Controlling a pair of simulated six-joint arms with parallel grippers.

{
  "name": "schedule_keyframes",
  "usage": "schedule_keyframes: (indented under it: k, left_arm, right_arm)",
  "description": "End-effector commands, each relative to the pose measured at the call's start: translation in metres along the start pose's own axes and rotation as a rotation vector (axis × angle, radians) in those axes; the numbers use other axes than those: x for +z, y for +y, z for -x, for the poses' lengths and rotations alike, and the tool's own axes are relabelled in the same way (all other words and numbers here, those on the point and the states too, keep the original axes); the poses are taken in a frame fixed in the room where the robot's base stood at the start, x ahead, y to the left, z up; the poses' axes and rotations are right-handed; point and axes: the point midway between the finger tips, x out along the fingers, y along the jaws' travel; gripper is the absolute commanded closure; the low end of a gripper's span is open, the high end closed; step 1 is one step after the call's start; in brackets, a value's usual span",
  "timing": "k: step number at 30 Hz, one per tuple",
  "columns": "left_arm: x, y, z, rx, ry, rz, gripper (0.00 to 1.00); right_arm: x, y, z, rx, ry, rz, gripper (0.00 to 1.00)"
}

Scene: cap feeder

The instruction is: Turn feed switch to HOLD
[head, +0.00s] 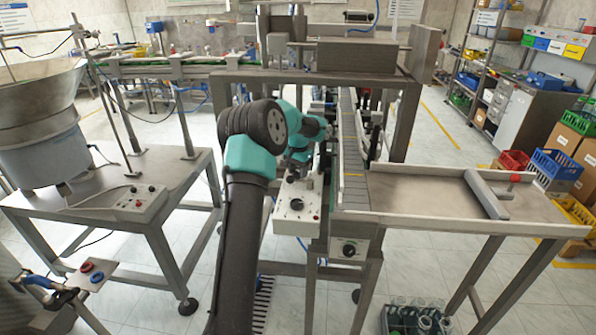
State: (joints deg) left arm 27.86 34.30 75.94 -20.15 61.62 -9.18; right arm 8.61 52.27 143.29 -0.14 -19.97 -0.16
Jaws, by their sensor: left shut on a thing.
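A white control box (297,218) stands beside the conveyor, with a round black dial (297,204) on its top face. My left gripper (292,178) is over the back part of this box, pointing down. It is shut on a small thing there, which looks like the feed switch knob. The fingers mostly cover the knob, so its pointer and any HOLD marking cannot be read. My right gripper is not in view.
A narrow conveyor (352,150) runs just right of the box, with a flat metal tray table (420,195) beyond it. A second dial (348,249) sits below. The bowl feeder (42,150) and a small button panel (140,203) stand at the left.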

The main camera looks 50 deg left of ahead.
Motion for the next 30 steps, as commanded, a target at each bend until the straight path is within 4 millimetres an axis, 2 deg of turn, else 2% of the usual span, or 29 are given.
schedule_keyframes:
  k: [8, 14, 30]
  left_arm:
    - [0.0000, -0.0002, 0.0004, 0.000, 0.000, 0.058, 0.79]
    - [0.0000, -0.0004, 0.0004, 0.000, 0.000, 0.165, 0.79]
    - [0.0004, -0.0013, 0.0005, 0.000, 0.000, 0.647, 0.79]
  right_arm:
    - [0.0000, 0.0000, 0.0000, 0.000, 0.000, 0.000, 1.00]
    - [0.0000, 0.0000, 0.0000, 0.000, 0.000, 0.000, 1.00]
    - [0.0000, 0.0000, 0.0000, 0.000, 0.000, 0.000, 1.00]
